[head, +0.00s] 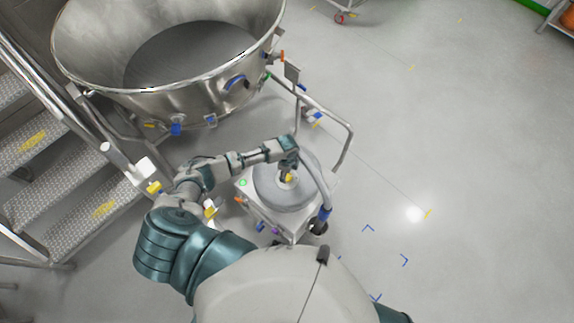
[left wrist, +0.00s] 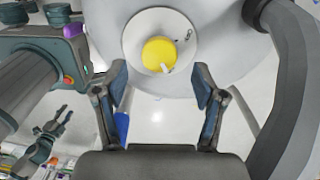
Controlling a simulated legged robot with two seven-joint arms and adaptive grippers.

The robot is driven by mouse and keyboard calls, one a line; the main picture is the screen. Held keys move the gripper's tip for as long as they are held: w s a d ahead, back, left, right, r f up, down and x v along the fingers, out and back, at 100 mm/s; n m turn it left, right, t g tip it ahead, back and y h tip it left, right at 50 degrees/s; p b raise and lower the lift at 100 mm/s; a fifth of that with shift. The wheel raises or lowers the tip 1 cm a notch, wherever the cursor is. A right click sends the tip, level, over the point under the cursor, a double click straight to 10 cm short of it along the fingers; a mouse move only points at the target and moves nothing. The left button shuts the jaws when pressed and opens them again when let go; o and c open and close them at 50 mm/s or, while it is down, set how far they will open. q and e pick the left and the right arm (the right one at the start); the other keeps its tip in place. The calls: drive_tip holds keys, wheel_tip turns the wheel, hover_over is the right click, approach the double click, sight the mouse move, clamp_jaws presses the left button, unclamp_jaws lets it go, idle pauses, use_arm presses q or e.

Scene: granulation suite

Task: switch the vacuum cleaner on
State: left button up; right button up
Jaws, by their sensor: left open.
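The vacuum cleaner (head: 262,190) is a metal wheeled unit with a round grey lid and a thick grey hose (head: 321,190), in the middle of the head view. A yellow knob (left wrist: 159,55) sits in a pale round recess on the lid in the left wrist view. My left gripper (left wrist: 160,88) is open and empty. The knob lies just beyond its fingertips, roughly centred between them; I cannot tell whether they touch the lid. In the head view my left gripper (head: 287,176) is over the lid and partly covers the knob.
A large steel vessel (head: 190,95) stands behind the vacuum cleaner. A bent rail handle (head: 340,150) rises at its right. Metal stairs (head: 60,170) are at the left. The grey floor (head: 460,180) at the right is clear.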

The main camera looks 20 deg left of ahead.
use_arm(q)
wheel_tip(320, 180, up, 8)
drive_tip(key=shift+r, duration=0.15)
idle(0.6)
